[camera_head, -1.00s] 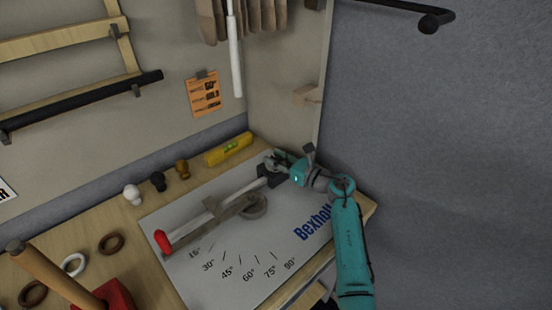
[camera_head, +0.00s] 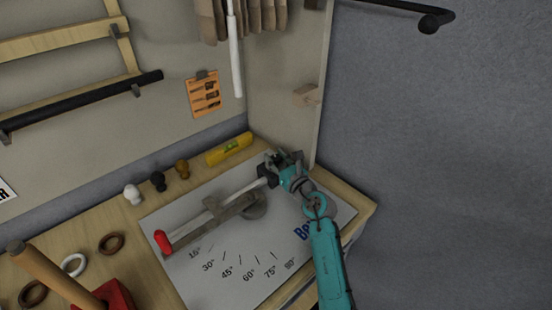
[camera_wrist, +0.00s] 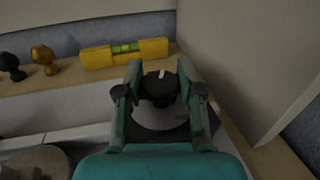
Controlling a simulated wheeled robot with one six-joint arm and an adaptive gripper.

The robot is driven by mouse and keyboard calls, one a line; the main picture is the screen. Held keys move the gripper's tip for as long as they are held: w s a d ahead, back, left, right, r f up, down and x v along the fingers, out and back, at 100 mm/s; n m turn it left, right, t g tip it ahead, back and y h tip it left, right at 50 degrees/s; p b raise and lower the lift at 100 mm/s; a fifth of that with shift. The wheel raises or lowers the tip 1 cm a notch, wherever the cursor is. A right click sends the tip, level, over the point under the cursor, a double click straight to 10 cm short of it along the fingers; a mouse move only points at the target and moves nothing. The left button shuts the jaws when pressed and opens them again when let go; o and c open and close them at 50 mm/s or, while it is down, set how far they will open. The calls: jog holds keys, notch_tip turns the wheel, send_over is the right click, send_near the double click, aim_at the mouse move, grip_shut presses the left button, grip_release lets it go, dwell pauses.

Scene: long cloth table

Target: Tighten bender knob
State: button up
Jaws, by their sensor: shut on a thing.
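The pipe bender is mounted on a pale board (camera_head: 270,262) marked with angles. Its lever ends in a red grip (camera_head: 162,241), and a round die (camera_head: 255,208) sits near its middle. The black clamp block (camera_head: 265,180) is at its far right end. My gripper (camera_head: 280,160) is at that end. In the wrist view a dark knob (camera_wrist: 160,85) with a white mark on top sits between my gripper's fingers (camera_wrist: 160,92), which are shut on it. The white mark points roughly away from my palm. The lower part of the knob is partly hidden.
A yellow spirit level (camera_head: 229,149) lies behind the board, near the knob. White, black and brown knobs (camera_head: 182,168) stand along the back. A side panel (camera_head: 285,125) rises close to my gripper at the right. Rings and a red-based wooden handle (camera_head: 50,272) are at the left.

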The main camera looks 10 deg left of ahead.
jog(key=o, duration=1.2)
jog(key=shift+c, duration=0.2)
jog(key=shift+d, duration=0.1)
jog(key=v, duration=1.2)
